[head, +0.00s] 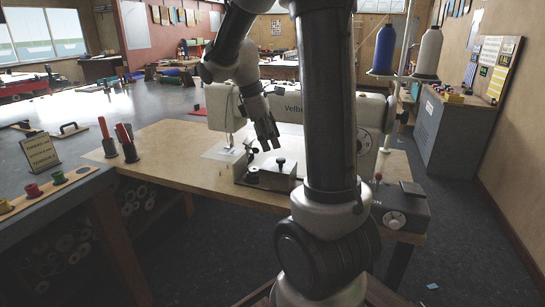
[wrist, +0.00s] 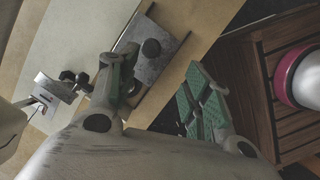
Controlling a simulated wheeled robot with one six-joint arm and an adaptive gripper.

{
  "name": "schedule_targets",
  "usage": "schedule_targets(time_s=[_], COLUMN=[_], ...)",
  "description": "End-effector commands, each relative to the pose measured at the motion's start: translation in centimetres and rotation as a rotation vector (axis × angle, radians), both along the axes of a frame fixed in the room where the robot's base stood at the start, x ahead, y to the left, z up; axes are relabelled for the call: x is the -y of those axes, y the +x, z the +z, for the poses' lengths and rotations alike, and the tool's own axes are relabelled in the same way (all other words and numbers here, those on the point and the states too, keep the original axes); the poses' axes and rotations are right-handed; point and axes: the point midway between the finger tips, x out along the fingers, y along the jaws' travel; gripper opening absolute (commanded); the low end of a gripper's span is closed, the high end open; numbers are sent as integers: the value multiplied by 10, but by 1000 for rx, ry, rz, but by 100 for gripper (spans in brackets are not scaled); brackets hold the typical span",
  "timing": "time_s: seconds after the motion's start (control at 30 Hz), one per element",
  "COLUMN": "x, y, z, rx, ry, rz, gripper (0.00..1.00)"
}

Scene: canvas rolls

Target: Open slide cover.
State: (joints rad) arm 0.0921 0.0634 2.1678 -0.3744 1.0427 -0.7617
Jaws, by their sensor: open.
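The slide cover appears to be the flat grey metal plate with a black knob (head: 270,178) on the sewing table, by the white sewing machine (head: 292,113). In the wrist view the plate (wrist: 160,72) lies beyond my fingers, its round black knob standing up near the far end. I cannot tell whether the cover has been slid. My gripper (head: 265,143) is above and just behind the plate in the head view, pointing down. In the wrist view my gripper (wrist: 163,88) has its green-padded fingers spread, with nothing between them. The left finger hides part of the plate.
The machine's needle area (wrist: 55,88) is left of my fingers. Thread cones (head: 384,50) stand behind on the right. A control box with a dial (head: 398,215) is at the table's right front. Red-handled tools (head: 126,143) stand at the left end; the tabletop between is mostly clear.

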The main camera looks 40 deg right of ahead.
Motion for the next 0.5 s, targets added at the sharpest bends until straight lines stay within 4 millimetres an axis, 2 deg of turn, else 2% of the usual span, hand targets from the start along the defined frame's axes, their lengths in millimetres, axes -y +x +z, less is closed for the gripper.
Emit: schedule_targets(time_s=[0.1,0.2,0.37,0.5], x=[11,14,18,27], y=[2,6,5,2], z=[0,1,-9,-31], rx=[-77,-109,-126,-127], ry=[-26,-28,-20,-18], rz=[254,377,421,418], gripper=[49,49,49,49])
